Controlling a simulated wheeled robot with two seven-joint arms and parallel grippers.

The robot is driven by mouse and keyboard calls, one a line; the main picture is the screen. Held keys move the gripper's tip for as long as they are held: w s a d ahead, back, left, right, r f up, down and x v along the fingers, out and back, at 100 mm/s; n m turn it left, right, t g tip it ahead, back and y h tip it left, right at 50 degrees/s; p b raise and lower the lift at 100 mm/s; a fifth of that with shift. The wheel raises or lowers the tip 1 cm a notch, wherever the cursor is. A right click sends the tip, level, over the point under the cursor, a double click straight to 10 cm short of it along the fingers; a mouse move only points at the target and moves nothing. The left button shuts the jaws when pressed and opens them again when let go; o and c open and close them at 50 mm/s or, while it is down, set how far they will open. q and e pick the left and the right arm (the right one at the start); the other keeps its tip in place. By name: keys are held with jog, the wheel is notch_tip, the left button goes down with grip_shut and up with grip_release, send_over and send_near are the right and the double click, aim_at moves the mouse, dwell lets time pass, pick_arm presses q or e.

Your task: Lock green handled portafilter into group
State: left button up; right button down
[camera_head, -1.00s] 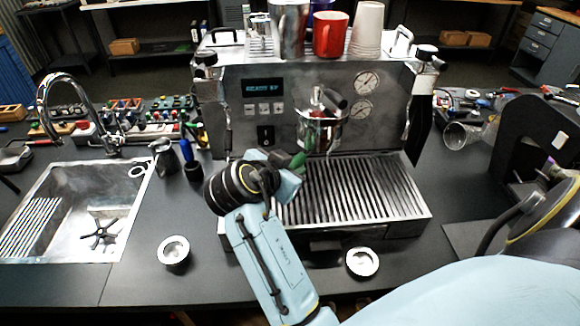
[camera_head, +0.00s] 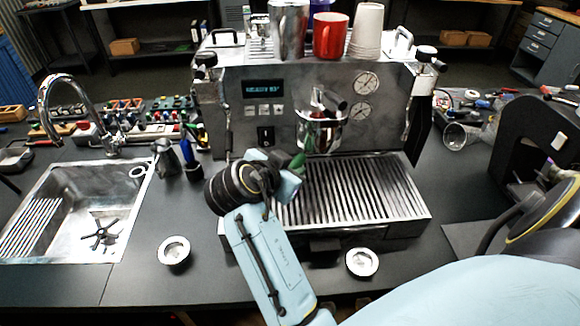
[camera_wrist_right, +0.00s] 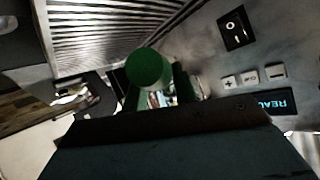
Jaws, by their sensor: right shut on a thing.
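The espresso machine (camera_head: 230,100) stands in the middle, with its metal group (camera_head: 322,132) on the front panel. A green handle (camera_head: 299,163) points from just below the group toward my right gripper (camera_head: 297,172). My right gripper is shut on the green handle, left of the group and above the drip tray. In the right wrist view the round end of the green handle (camera_wrist_right: 150,68) shows between the jaws. My gripper and wrist hide part of the handle. I cannot tell how the portafilter head sits in the group. My left gripper is not in view.
The slatted drip tray (camera_head: 365,195) lies below the group. A sink (camera_head: 75,205) is at left, a dark machine (camera_head: 535,140) at right. Cups, including a red mug (camera_head: 330,36), stand on top.

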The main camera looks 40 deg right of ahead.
jog(key=shift+r, duration=0.2)
dwell(0.6)
jog(key=shift+s+d+p, duration=0.1)
jog(key=shift+s+p, duration=0.15)
jog(key=shift+p, duration=0.25)
jog(key=s+d+n+t+y+p, duration=0.5)
jog(key=n+t+y+p, duration=0.1)
jog(key=n+p, duration=0.2)
jog(key=shift+s+n+p, duration=0.3)
jog(key=c, duration=1.3)
grip_release()
jog(key=shift+a, duration=0.15)
jog(key=shift+o, duration=1.3)
jog(key=shift+f, duration=0.1)
